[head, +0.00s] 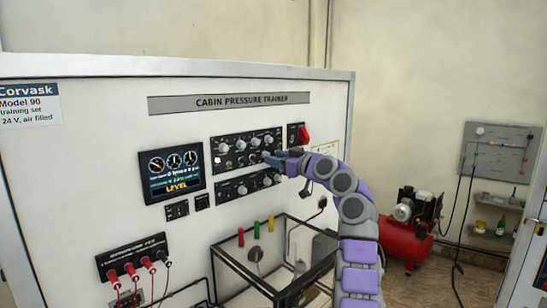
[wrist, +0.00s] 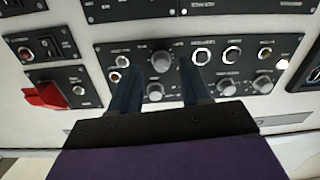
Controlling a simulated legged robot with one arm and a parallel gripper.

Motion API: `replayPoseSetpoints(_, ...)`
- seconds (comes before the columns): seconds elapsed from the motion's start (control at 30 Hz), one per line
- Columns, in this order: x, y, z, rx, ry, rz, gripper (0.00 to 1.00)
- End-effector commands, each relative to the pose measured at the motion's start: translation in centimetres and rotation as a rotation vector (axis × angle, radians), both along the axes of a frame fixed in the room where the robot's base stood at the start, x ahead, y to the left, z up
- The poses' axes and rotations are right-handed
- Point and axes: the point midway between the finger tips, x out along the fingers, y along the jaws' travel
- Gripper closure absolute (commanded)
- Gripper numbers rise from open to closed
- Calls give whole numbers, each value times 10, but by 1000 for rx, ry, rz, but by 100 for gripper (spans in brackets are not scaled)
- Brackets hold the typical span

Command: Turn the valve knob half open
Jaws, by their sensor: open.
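A black control panel (head: 247,149) with several grey round knobs is set in the white trainer board. It also shows in the wrist view (wrist: 112,62). Labels are too small to read, so I cannot tell which knob is the valve knob. My gripper (head: 272,158) is at the lower right part of this panel. In the wrist view its two dark fingers (wrist: 157,76) are apart and point at the panel. A larger grey knob (wrist: 161,62) and a smaller grey knob (wrist: 155,92) show between the fingers. I cannot tell whether the fingers touch either one.
A red lever switch (head: 304,135) is right of the panel, and in the wrist view a red lever (wrist: 45,95) is at left. A second knob panel (head: 230,191) and a glass case (head: 262,285) are below. A display (head: 171,175) is at left. A red compressor (head: 408,238) stands behind.

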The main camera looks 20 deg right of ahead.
Motion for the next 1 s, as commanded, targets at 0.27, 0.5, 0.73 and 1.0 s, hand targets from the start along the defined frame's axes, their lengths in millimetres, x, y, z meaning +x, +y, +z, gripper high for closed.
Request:
replayPoseSetpoints(0.27, 16, 6, -1, 2, 2, -1, 53)
replayPoseSetpoints(0.5, 17, 7, -1, 0, 1, -1, 53)
replayPoseSetpoints(0.73, 17, 7, -1, 0, 1, -1, 65)
replayPoseSetpoints(1.0, 17, 6, -1, 0, 1, -2, 91)
